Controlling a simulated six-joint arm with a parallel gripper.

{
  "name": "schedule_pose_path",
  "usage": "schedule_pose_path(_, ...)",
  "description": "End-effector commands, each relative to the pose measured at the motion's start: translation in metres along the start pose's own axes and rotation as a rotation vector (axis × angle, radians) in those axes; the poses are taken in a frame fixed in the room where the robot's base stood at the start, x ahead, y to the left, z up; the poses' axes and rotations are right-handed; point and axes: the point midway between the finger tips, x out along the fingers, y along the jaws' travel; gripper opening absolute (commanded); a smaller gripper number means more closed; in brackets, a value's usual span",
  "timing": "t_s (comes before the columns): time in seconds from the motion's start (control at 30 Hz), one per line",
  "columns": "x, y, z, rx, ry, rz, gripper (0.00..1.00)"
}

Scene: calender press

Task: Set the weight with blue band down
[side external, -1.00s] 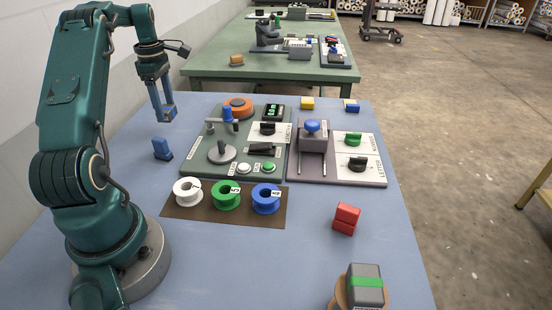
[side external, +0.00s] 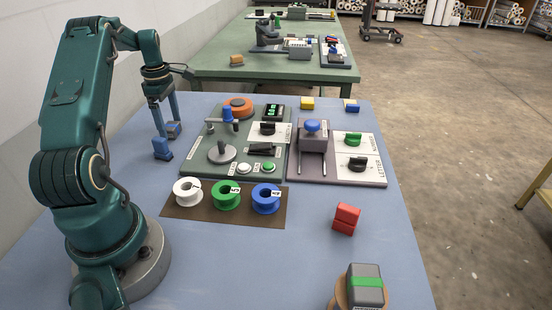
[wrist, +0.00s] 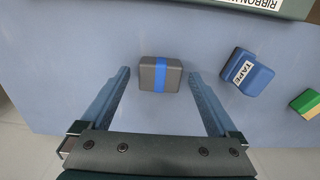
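The grey weight with a blue band (wrist: 160,74) lies on the blue table in the wrist view. In the side view the weight (side external: 174,130) shows small at my gripper's fingertips, partly hidden. My gripper (wrist: 160,76) is open, with one finger on each side of the weight and a visible gap on both sides. In the side view my gripper (side external: 165,130) points down, its fingers spread, low over the left part of the table.
A blue block labelled TAPE (wrist: 247,72) lies right of the weight; it is nearer in the side view (side external: 162,148). A green and yellow block (wrist: 306,103) is at the right edge. The grey-green panel (side external: 195,166) stands right of my gripper, spools in front.

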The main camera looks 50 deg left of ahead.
Motion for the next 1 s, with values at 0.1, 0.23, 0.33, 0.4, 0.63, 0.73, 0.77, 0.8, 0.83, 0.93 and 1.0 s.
schedule_pose_path(0.1,0.000,0.000,0.000,0.000,0.000,0.000,0.94)
schedule_pose_path(0.23,0.000,0.000,0.000,0.000,0.000,0.000,0.94)
schedule_pose_path(0.33,-0.003,0.000,0.000,0.000,0.000,0.001,0.94)
schedule_pose_path(0.4,-0.009,0.001,0.000,0.000,0.001,0.003,0.94)
schedule_pose_path(0.63,-0.053,0.002,-0.001,-0.001,0.003,0.007,0.94)
schedule_pose_path(0.73,-0.072,0.002,0.000,-0.001,0.002,0.003,0.94)
schedule_pose_path(0.77,-0.076,0.002,-0.001,-0.001,0.002,0.004,0.94)
schedule_pose_path(0.8,-0.082,0.002,-0.001,-0.001,0.002,0.003,0.94)
schedule_pose_path(0.83,-0.087,0.002,-0.001,-0.001,0.002,0.003,0.94)
schedule_pose_path(0.93,-0.098,0.002,0.000,-0.001,0.001,0.001,0.94)
schedule_pose_path(1.0,-0.101,0.002,-0.001,-0.001,0.001,-0.001,0.94)
